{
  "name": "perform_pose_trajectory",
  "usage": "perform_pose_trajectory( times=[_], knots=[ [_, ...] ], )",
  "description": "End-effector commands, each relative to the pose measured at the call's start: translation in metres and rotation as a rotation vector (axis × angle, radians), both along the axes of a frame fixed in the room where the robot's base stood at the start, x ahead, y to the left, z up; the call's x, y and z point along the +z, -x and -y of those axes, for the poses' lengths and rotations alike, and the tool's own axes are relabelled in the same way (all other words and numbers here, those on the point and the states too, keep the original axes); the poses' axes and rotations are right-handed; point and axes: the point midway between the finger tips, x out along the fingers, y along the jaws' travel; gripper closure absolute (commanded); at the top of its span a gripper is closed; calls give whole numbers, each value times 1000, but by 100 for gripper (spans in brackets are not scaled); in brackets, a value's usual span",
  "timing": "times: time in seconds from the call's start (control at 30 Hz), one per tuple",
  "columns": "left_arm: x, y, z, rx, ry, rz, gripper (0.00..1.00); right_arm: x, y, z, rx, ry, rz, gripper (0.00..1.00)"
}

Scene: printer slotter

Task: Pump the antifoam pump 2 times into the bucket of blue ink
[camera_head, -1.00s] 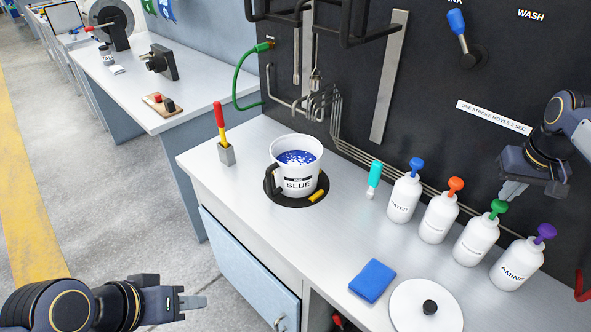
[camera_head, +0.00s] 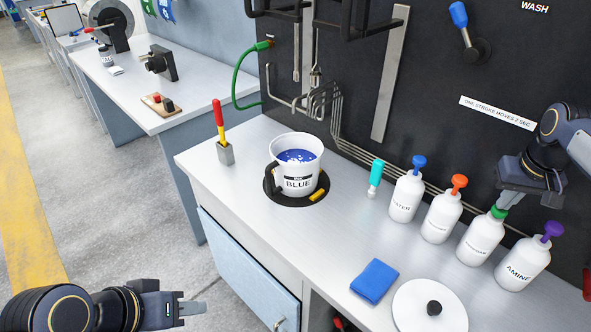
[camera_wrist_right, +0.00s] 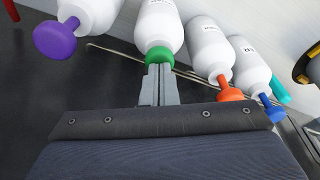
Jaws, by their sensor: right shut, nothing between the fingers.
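The bucket (camera_head: 297,183), white with a BLUE label, holds blue ink (camera_head: 297,157) with white specks on its surface. It stands on a round black pad on the bench. The bottle with the green pump head (camera_head: 480,241) is third in the row; its label is too small to read surely. My right gripper (camera_head: 502,203) is shut and empty, its fingertips touching the green pump head, which sits low against the bottle's neck. The right wrist view shows the fingertips (camera_wrist_right: 158,72) against the green head (camera_wrist_right: 158,55). My left gripper (camera_head: 190,309) hangs at the lower left, away from the bench items; its finger gap is unclear.
Bottles with blue (camera_head: 406,197), orange (camera_head: 442,217) and purple (camera_head: 522,262) pump heads stand in the same row. A teal-handled tool (camera_head: 375,175), a blue cloth (camera_head: 374,281) and a white lid (camera_head: 408,306) lie near. The bench between bucket and cloth is clear.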

Motion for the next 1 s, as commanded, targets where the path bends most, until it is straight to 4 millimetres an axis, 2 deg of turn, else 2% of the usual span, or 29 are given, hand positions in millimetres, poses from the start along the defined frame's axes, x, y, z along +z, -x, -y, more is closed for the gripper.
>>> perform_pose_trajectory(
  times=[0.33, 1.0],
  knots=[
    [3, 0, 0, 0, 0, 0, 64, 2, 0, 0, 0, -1, -4, 100],
    [39, 0, 0, 0, 0, 0, 64, 40, 0, 0, 0, 0, -2, 100]
  ],
)
